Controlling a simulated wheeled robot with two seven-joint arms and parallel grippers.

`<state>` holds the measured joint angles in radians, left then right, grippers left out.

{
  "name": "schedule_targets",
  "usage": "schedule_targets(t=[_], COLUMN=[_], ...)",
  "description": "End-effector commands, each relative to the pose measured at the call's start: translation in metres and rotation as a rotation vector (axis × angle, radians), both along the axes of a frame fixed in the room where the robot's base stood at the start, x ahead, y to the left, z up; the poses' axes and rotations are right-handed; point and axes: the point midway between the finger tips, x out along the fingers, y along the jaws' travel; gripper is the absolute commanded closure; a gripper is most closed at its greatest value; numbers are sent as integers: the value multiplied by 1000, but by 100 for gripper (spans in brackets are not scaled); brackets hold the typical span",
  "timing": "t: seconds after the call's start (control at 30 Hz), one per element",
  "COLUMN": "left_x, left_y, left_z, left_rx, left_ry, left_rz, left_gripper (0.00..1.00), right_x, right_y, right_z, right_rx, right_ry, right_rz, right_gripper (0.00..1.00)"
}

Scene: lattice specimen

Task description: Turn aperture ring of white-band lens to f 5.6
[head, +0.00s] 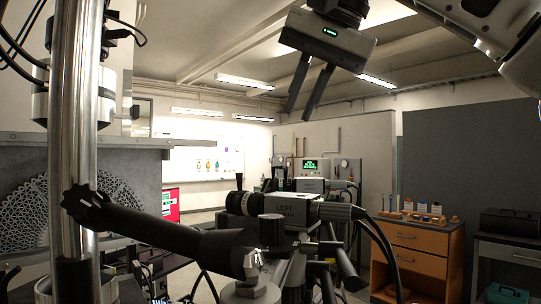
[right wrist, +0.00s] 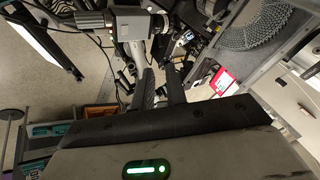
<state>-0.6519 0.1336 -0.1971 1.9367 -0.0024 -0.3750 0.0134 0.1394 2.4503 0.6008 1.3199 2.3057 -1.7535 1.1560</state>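A grey box camera marked LEFT (head: 290,208) sits on a mount in the middle of the head view, its black ribbed lens (head: 240,203) pointing left. A second similar camera (head: 312,185) stands just behind it, its lens mostly hidden. I cannot tell which lens has the white band, and no aperture numbers are readable. My left gripper is out of view.
A chrome post (head: 73,150) and a black clamp arm (head: 150,228) stand in front at left, near a lattice specimen (head: 75,205). Black cables (head: 380,240) trail right of the cameras. A wooden cabinet (head: 415,250) stands at right.

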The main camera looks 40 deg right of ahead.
Motion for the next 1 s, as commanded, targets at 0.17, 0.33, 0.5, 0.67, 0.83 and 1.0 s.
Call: schedule_targets(t=[0.17,0.33,0.5,0.67,0.83,1.0], left_x=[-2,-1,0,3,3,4], left_y=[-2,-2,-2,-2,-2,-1], left_z=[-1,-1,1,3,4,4], left_rx=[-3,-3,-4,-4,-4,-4], left_ry=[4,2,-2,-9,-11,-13], left_rz=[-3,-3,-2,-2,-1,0], left_gripper=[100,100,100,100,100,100], right_x=[19,38,54,64,69,70], right_y=[-2,-3,-4,-4,-5,-5], right_z=[-32,-62,-87,-103,-111,-112], right_rx=[1,1,0,1,1,0], right_ry=[5,5,4,3,0,1], right_rz=[1,1,0,-1,-1,-1], right_gripper=[86,86,86,86,86,86])
